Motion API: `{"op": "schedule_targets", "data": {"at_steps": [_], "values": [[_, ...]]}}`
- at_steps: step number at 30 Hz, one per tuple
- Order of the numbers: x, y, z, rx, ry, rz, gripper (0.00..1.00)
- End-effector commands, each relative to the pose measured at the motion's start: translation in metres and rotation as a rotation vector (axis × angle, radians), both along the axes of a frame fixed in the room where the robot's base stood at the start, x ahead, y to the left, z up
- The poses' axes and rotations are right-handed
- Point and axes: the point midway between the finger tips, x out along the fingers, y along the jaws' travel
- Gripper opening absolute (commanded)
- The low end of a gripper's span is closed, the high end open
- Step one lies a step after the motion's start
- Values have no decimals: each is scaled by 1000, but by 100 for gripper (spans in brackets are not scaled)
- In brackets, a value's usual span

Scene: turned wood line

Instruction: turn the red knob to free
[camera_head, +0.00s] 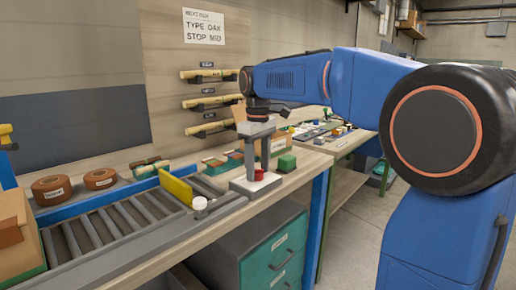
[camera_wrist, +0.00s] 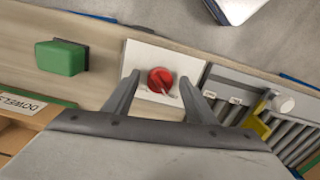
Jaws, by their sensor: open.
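The red knob (camera_head: 259,175) sits on a pale panel (camera_head: 241,186) at the end of the roller line. In the wrist view the round red knob (camera_wrist: 160,80) is on the white plate (camera_wrist: 140,55), with a light mark at its lower right; any setting labels on the plate are unreadable. My gripper (camera_head: 249,170) points down at the panel in the head view. In the wrist view my gripper (camera_wrist: 160,77) is open, with one finger on each side of the knob and visible gaps. I cannot tell the remaining height above the plate.
A green block (camera_head: 287,162) and a dowels box (camera_head: 275,145) are close by the panel. A white knob (camera_head: 200,204) and yellow stop plate (camera_head: 176,188) stand on the roller line to the left. Yellow-handled tools (camera_head: 205,101) hang on the board behind.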

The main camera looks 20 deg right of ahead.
Motion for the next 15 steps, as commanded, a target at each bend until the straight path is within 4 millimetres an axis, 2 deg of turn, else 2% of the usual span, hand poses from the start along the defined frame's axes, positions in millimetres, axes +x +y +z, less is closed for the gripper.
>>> {"op": "schedule_targets", "data": {"at_steps": [5,15], "values": [[0,0,24,0,-2,0,51],[1,0,92,0,-2,0,51]]}}
